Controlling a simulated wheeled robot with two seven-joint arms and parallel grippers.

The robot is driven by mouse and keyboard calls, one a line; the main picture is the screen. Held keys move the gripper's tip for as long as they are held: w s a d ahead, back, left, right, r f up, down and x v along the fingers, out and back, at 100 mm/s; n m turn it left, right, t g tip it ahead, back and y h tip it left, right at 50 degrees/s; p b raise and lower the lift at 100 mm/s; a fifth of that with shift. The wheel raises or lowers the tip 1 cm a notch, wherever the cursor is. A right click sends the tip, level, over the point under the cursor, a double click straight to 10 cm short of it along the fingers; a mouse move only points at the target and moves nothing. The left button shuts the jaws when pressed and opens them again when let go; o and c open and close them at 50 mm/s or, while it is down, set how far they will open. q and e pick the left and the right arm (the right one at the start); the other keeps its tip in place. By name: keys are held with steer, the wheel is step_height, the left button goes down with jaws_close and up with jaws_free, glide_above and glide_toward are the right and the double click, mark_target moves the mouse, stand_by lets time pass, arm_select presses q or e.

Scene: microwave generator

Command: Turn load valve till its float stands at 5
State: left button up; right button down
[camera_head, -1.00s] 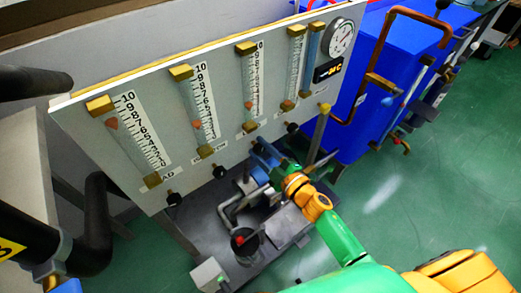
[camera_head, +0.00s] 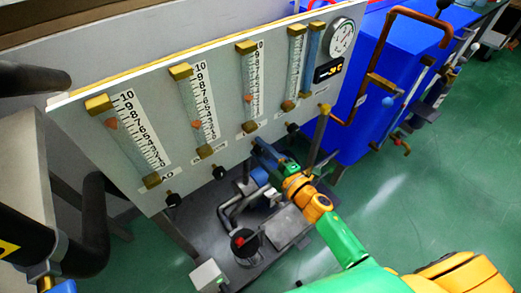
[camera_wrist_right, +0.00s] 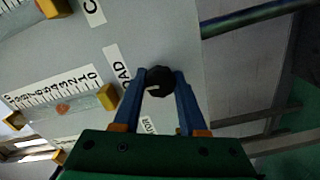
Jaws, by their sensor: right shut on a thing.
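The load valve is a black knob (camera_wrist_right: 160,81) beside a label ending in "OAD" in the right wrist view. My right gripper (camera_wrist_right: 162,80) is shut on it, with a blue finger on each side. The same float (camera_wrist_right: 62,108) shows in the wrist view. My left gripper is not in view.
The white panel (camera_head: 80,150) carries other gauge tubes with black knobs, such as one at the left (camera_head: 173,199). A round dial (camera_head: 341,37) and small display sit at its right. A blue tank (camera_head: 350,100) with copper pipes stands beyond. Green floor (camera_head: 420,200) is open at right.

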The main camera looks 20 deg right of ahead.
steer(key=shift+c, duration=2.3)
jaws_free()
steer(key=v, duration=0.7)
steer(key=shift+s, duration=0.1)
